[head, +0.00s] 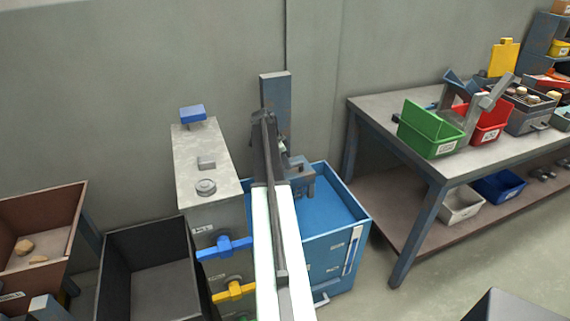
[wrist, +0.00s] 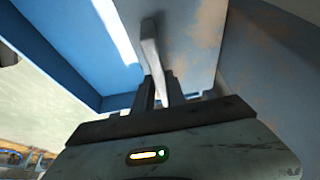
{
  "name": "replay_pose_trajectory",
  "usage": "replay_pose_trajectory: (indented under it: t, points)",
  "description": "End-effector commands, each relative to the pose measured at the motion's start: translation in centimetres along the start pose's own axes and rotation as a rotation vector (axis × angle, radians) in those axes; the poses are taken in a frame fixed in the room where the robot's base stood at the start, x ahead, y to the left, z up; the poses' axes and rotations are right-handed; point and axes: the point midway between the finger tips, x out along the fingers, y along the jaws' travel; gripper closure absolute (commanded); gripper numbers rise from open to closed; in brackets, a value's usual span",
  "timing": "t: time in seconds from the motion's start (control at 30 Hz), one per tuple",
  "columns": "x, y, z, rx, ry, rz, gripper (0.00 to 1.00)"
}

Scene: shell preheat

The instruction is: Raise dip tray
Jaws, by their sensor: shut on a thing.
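A blue tank (head: 345,245) stands by the wall with a blue surface inside it. A grey-blue post (head: 276,90) with rust patches rises at its back left, and a small grey bracket (head: 299,170) sits beside it. My gripper (head: 266,118) is in front of the post. In the wrist view my gripper (wrist: 155,95) is shut on a pale grey handle (wrist: 150,45). Behind the handle is a worn grey plate (wrist: 195,35), and the tank's blue wall (wrist: 65,45) is to the left. I cannot make out the dip tray itself; my arm covers part of the tank.
A grey cabinet (head: 205,155) with blue and yellow valve handles (head: 234,291) stands just left of the tank. Dark (head: 150,250) and brown bins (head: 55,220) are further left. A workbench (head: 385,107) with red and green bins is at the right, with open floor before it.

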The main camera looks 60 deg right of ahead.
Motion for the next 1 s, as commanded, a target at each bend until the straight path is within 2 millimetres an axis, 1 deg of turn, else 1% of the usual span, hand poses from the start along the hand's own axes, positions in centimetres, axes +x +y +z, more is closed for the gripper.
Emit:
replay_pose_trajectory:
  t: [0.03,0.17,0.2,0.37,0.57,0.67,0.77,0.87,1.0]
  points:
    - [-0.1,-0.3,0.0,0.000,0.001,-0.007,1.00]
    - [-0.1,-0.3,0.1,0.000,0.001,-0.007,1.00]
    - [-0.2,0.1,0.5,0.001,0.001,-0.008,1.00]
    - [-0.4,-0.2,0.1,-0.001,-0.001,-0.005,1.00]
    - [-1.9,-0.3,-0.6,-0.001,-0.001,-0.006,1.00]
    - [-3.2,-0.3,-1.1,-0.001,-0.001,-0.007,1.00]
    - [-4.9,-0.3,-1.8,-0.001,-0.001,-0.007,1.00]
    - [-7.0,-0.3,-2.7,-0.001,-0.001,-0.008,1.00]
    - [-10.4,-0.3,-4.1,-0.001,0.000,-0.008,1.00]
